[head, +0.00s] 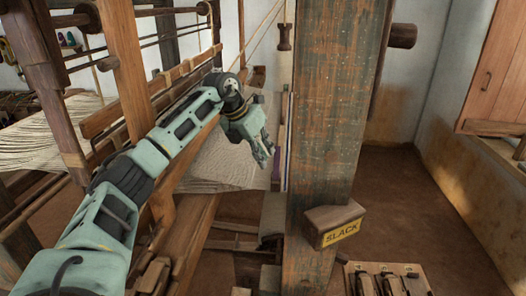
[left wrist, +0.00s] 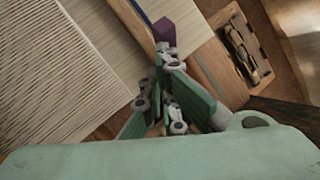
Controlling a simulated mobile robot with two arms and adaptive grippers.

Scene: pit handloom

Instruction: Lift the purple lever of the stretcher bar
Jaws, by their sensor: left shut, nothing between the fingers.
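The purple lever (left wrist: 164,28) shows at the top middle of the left wrist view, at the end of a long thin bar with a blue edge. My left gripper (head: 266,155) is over the right edge of the woven cloth (head: 222,166), just left of the thick post. In the left wrist view its fingers (left wrist: 168,58) are shut and empty, with the tips close to the lever. I cannot tell whether they touch it. In the head view only a thin purplish strip shows beside the post. My right gripper is not in view.
The worn wooden post (head: 334,115) stands close to the right of my left gripper. A box marked SLACK (head: 328,218) is fixed low on the post. A tool board (head: 352,268) lies below it. Loom beams (head: 128,70) surround my left arm. The floor at right is clear.

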